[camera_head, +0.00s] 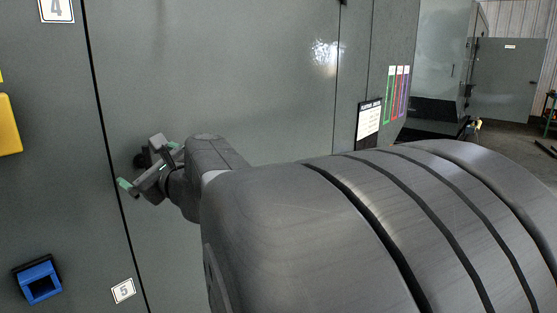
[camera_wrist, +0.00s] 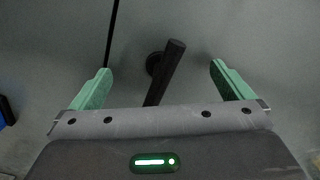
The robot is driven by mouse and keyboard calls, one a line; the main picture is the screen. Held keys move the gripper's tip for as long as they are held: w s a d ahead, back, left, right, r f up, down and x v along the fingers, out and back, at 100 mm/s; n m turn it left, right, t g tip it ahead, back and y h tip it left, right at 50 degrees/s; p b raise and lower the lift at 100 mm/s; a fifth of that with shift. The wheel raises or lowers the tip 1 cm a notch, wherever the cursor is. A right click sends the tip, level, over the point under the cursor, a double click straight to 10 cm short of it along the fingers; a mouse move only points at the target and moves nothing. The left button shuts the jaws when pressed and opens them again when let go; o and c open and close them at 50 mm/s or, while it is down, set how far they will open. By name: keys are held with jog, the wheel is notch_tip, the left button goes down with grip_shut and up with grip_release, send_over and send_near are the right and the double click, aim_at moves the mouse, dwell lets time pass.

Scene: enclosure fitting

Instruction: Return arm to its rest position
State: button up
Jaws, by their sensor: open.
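My gripper (camera_head: 149,165) is at the grey cabinet door in the head view, at the end of my arm, which reaches in from the right. Its two green-tipped fingers are apart in the wrist view (camera_wrist: 161,75). A dark lever handle (camera_wrist: 165,70) on a round black base lies between the fingers, tilted with its upper end to the right. Gaps show on both sides of it, so neither finger appears to touch it. The gripper holds nothing. In the head view the handle is mostly hidden by the gripper.
The grey cabinet (camera_head: 250,80) fills the left and middle, with a dark vertical seam beside the gripper. Open floor shows at the far right.

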jog(key=m+p, duration=0.2)
jog(key=m, duration=0.1)
jog(key=shift+r, duration=0.15)
jog(key=shift+m+p, duration=0.5)
jog(key=shift+m, duration=0.3)
jog(key=shift+f, duration=0.2)
